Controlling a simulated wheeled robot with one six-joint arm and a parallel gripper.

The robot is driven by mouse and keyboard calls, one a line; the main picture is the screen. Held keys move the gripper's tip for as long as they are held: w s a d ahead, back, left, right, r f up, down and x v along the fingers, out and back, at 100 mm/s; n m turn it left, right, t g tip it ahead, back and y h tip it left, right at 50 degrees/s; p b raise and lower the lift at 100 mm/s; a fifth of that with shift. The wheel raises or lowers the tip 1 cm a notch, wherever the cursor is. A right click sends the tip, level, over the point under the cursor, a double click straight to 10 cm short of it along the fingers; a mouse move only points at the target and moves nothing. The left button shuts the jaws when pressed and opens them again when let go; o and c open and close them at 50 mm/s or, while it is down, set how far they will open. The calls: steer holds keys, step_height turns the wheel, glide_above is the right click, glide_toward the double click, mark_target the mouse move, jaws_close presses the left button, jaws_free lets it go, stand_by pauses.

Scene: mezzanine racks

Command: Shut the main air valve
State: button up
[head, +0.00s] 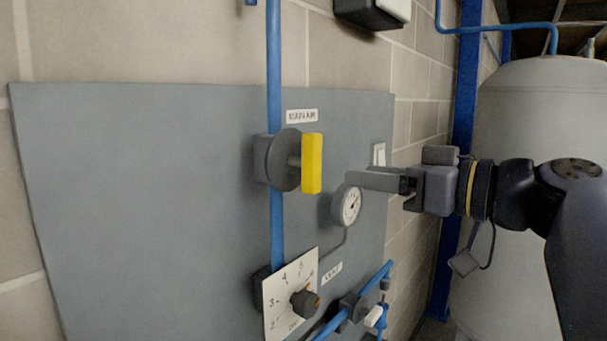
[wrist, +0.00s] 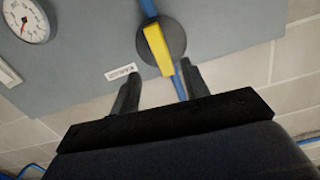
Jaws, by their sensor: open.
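The main air valve has a yellow handle (head: 312,163) in front of a round grey disc on a vertical blue pipe (head: 274,60). The handle lies roughly along the pipe. A label (head: 302,116) above it reads like "MAIN AIR". My gripper (head: 350,180) is open and empty, to the right of the handle and apart from it in the head view. In the wrist view, the yellow handle (wrist: 157,50) appears ahead, between the directions of my two fingertips (wrist: 161,73). The fingers do not appear to touch it.
A round gauge (head: 347,205) sits on the grey panel (head: 140,200) just below my fingers. A dial with a black knob (head: 305,304) and a lower blue pipe with a small valve (head: 374,316) are below. A large grey tank (head: 530,110) stands behind my arm.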

mark_target(318, 154)
steer(key=shift+n+y, duration=0.3)
steer(key=shift+n, duration=0.1)
steer(key=p+x, duration=0.1)
steer(key=x, duration=0.2)
steer(key=r+p+x, duration=0.1)
steer(key=x, duration=0.2)
steer(key=r+p+x, duration=0.1)
steer(key=x, duration=0.2)
steer(key=shift+w+a+p, duration=0.1)
steer(key=shift+w+p, duration=0.15)
steer(key=shift+p, duration=0.15)
steer(key=shift+w+a+f, duration=0.15)
steer(key=shift+w+a, duration=0.3)
steer(key=shift+a, duration=0.05)
jaws_close()
